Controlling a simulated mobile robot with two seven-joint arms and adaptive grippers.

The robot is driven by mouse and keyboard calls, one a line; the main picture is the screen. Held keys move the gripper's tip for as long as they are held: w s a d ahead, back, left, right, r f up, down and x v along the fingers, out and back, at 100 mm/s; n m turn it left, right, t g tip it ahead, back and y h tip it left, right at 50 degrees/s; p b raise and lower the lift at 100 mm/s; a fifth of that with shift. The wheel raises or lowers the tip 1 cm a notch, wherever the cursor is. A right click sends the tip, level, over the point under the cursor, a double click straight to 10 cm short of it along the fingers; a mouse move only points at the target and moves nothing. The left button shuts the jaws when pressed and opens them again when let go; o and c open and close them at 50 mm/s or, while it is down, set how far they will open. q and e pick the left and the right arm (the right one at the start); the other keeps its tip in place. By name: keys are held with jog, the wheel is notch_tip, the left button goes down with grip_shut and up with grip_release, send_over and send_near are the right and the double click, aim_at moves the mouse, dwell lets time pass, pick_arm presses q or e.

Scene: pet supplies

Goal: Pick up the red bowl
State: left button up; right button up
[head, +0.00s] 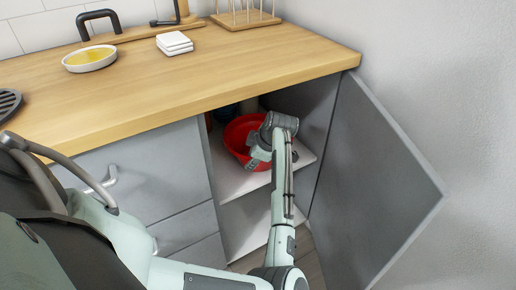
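The red bowl (237,132) sits on the white upper shelf inside the open cabinet under the counter. Its right side is partly hidden behind my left arm. My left gripper (258,155) is inside the cabinet at the front right part of the bowl and overlaps it in the view. The fingers are small and partly hidden by my wrist, so I cannot tell whether they touch or hold the rim. My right gripper is not in view.
The grey cabinet door (375,185) stands open at the right. The wooden countertop (180,75) overhangs the shelf (235,182). A dark blue item (226,113) is behind the bowl. A yellow-filled dish (89,58) and white coasters (174,43) are on the counter.

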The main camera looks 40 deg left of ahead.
pick_arm(q)
jog(key=shift+f, duration=0.1)
grip_shut()
dwell(0.6)
